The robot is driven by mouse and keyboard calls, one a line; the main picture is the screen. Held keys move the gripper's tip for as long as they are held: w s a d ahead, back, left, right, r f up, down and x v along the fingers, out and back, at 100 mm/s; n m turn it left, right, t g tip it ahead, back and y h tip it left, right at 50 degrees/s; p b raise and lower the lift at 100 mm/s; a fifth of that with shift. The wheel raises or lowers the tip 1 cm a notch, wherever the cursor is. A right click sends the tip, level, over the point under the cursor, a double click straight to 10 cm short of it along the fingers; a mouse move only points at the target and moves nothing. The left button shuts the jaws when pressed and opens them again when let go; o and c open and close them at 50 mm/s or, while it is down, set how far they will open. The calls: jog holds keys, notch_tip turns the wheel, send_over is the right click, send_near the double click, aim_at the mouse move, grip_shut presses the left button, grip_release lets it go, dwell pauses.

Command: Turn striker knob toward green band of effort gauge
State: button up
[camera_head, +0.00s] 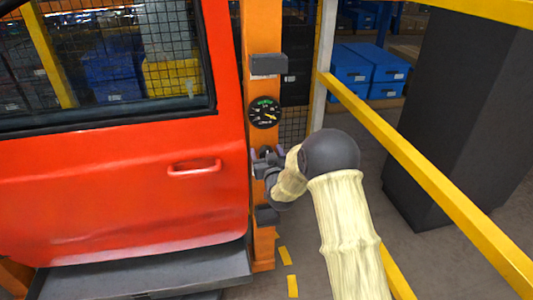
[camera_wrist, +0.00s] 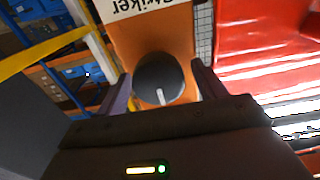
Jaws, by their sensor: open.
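The striker knob (camera_wrist: 158,80) is a dark round knob with a white pointer line, on an orange post, seen in the wrist view. My gripper (camera_wrist: 162,88) is open, with one finger on each side of the knob; I cannot tell whether the fingers touch it. In the head view my gripper (camera_head: 266,155) is at the orange post (camera_head: 262,225), and the knob is mostly hidden by it. The effort gauge (camera_head: 264,112) is a round black dial just above, with a green band at its top and a yellow needle pointing to the lower right.
A red door (camera_head: 120,190) with a handle (camera_head: 194,167) stands left of the post. Yellow rails (camera_head: 420,165) and a dark cabinet (camera_head: 455,110) are at right. A white label reading "Striker" (camera_wrist: 150,6) is by the knob. Blue bins (camera_head: 370,68) stand behind.

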jog(key=c, duration=0.9)
jog(key=shift+c, duration=0.2)
jog(key=shift+f+n+b, duration=0.1)
jog(key=shift+n+b, duration=0.2)
jog(key=shift+b, duration=0.05)
jog(key=shift+a+n+b, duration=0.1)
jog(key=shift+n+b, duration=0.65)
jog(key=shift+n, duration=0.05)
jog(key=n+b, duration=0.2)
jog(key=n, duration=0.1)
jog(key=shift+a+f+b, duration=0.1)
jog(key=shift+f+b, duration=0.05)
jog(key=shift+b, duration=0.15)
jog(key=n+b, duration=0.3)
jog(key=n, duration=0.3)
jog(key=shift+s+n, duration=0.1)
jog(key=shift+n, duration=0.3)
